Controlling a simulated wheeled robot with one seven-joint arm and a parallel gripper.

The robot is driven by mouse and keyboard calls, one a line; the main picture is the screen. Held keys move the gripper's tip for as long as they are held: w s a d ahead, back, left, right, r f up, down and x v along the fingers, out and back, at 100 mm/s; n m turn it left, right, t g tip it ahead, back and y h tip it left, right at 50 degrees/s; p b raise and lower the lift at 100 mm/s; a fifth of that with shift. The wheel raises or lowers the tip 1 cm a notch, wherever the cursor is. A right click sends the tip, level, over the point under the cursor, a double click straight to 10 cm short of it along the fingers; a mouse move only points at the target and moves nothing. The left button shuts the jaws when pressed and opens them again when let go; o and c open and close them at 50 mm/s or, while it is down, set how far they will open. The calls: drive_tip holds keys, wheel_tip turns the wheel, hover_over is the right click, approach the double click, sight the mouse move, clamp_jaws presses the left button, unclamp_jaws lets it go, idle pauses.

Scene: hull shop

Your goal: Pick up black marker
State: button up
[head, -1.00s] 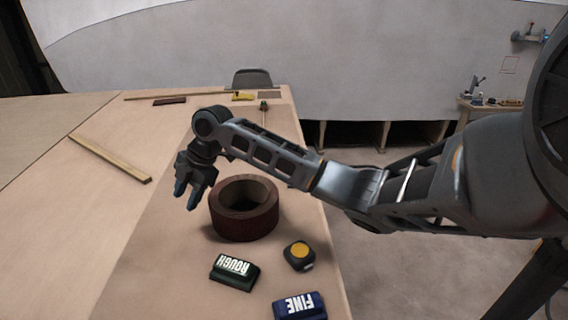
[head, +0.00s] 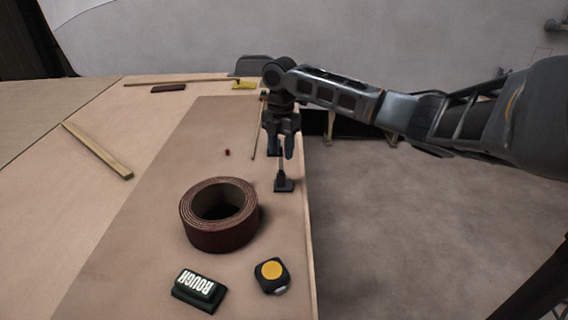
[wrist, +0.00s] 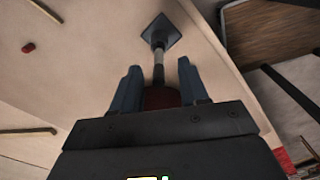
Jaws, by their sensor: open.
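My gripper (head: 280,153) points down over the right edge strip of the table, its two blue-grey fingers apart. In the wrist view the gripper (wrist: 157,68) straddles a slim upright tool (wrist: 158,62) with a dark square foot, a grey shaft and a dark red upper end partly hidden by the gripper body. The tool's foot (head: 284,185) rests on the table in the head view. I cannot make out a plain black marker.
A brown ring-shaped roll (head: 218,234) stands nearer, with a ROUGH block (head: 199,291) and a yellow-topped black device (head: 271,275) in front. A small red piece (head: 227,152) and a wooden strip (head: 97,150) lie left. The table's right edge is close to the gripper.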

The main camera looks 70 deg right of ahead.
sight(281, 162)
drive_tip(key=shift+w+f+p, duration=0.1)
drive_tip(key=shift+f+p, duration=0.3)
drive_tip(key=shift+f, duration=2.3)
clamp_jaws()
